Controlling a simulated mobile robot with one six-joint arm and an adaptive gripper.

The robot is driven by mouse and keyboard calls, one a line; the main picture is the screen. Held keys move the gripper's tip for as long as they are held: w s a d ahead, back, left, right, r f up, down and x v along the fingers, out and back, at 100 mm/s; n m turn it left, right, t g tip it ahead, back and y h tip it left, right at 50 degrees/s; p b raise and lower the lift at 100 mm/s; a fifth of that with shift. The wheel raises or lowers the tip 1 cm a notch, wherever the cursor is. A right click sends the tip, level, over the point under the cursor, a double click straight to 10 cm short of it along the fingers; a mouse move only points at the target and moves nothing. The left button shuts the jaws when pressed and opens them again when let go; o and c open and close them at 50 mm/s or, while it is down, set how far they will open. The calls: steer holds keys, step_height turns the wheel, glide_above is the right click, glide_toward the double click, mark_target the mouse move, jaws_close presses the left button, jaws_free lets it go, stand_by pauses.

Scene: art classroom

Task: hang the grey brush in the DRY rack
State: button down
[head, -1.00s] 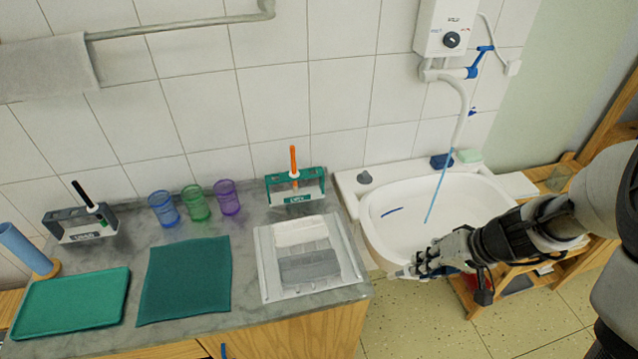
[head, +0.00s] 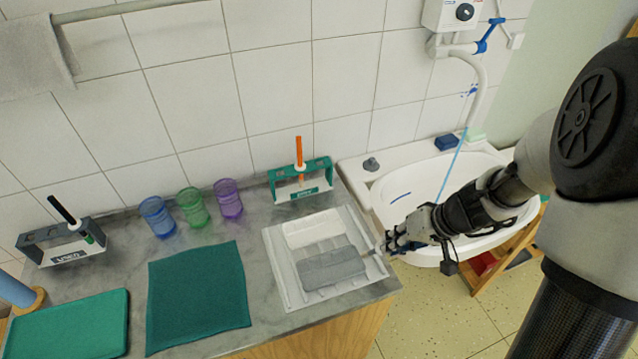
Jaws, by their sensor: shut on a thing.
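My gripper (head: 389,245) is shut at the right edge of the white paint tray (head: 278,262), between the counter and the sink. A small greyish piece, which I take to be the grey brush (head: 377,250), shows at its fingertips; most of it is hidden or too small to make out. A green-and-white rack (head: 316,164) stands at the back of the counter and holds an upright orange-handled brush (head: 299,152). A grey rack (head: 40,239) at the far left holds a tilted black-handled brush (head: 63,211).
Blue (head: 157,217), green (head: 192,208) and purple (head: 228,199) cups stand left of the green rack. A teal cloth (head: 200,300) and a green tray (head: 70,328) lie in front. A sink (head: 385,207) with a running tap stands right of the counter.

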steer(key=shift+s+a+f, duration=0.15)
steer(key=shift+s+f, duration=0.1)
steer(key=shift+f, duration=0.05)
